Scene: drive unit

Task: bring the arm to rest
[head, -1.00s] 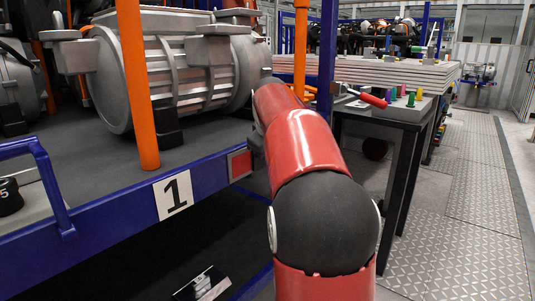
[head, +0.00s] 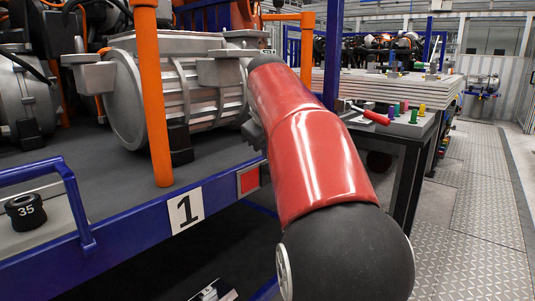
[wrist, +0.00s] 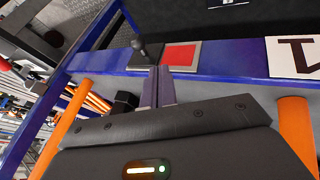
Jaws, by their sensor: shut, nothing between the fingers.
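My red arm with its black joint reaches from the bottom of the head view up toward the blue rack. The gripper itself is hidden behind the arm there. In the wrist view my gripper (wrist: 158,72) shows with its two grey fingers together and nothing between them.
The blue rack (head: 130,232) with orange posts (head: 155,100) holds a large grey drive unit (head: 185,85). A black weight marked 35 (head: 25,212) sits at left. A dark table (head: 405,130) with coloured pegs and a red-handled tool (head: 372,116) stands right. The floor (head: 470,210) at right is clear.

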